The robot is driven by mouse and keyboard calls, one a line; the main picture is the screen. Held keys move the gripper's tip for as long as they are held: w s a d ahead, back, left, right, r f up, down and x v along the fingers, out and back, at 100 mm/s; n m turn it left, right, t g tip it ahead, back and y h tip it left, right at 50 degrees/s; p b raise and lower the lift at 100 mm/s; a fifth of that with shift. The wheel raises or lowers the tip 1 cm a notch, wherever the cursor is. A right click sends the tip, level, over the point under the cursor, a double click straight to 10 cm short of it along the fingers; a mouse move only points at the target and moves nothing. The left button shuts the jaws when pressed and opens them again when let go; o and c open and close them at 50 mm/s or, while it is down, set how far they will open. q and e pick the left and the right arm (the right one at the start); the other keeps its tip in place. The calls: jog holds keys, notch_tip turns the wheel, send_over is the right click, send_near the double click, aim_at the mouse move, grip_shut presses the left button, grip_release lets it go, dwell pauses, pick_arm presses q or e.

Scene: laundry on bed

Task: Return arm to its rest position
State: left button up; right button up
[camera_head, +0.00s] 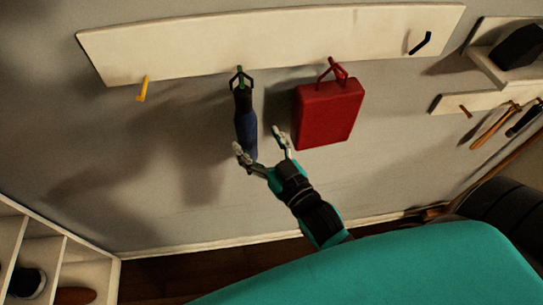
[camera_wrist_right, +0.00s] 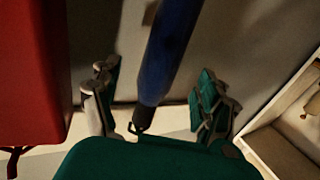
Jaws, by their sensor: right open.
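My right gripper (camera_head: 258,141) is open and empty in front of the wall, at the lower part of a blue and black umbrella-like item (camera_head: 244,125). That item hangs upright from a green hook (camera_head: 239,70) on the white rail. In the right wrist view the blue item (camera_wrist_right: 168,50) appears between my two spread fingers (camera_wrist_right: 155,85), with a visible gap on each side. Whether it lies between them in depth or behind them I cannot tell. My left gripper is not in either view.
A red case (camera_head: 328,112) hangs from a red hook just right of my right gripper. A white shelf unit (camera_head: 62,272) stands at lower left. Tools (camera_head: 492,125) hang at right.

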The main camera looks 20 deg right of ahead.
jog(key=s, duration=0.6)
jog(key=s+f+g, duration=0.2)
jog(key=f+g, duration=0.1)
jog(key=f, duration=1)
jog(key=s+d+f+g+b, duration=0.1)
jog(key=s+f+g, duration=0.2)
jog(key=f, duration=1)
jog(key=s+f+g, duration=0.2)
jog(key=f+g, duration=0.1)
jog(key=f, duration=1)
jog(key=s+d+f+g+h, duration=0.1)
jog(key=s+d+f+g, duration=0.2)
jog(key=s+f, duration=0.6)
jog(key=s+d+f+g+h+b, duration=0.1)
jog(key=s+d+f+g, duration=0.3)
jog(key=s+f, duration=0.6)
jog(key=s, duration=0.3)
jog(key=shift+s+d+f+n+g+h, duration=0.25)
jog(key=shift+s+f+n+g+h, duration=0.05)
jog(key=shift+g, duration=0.1)
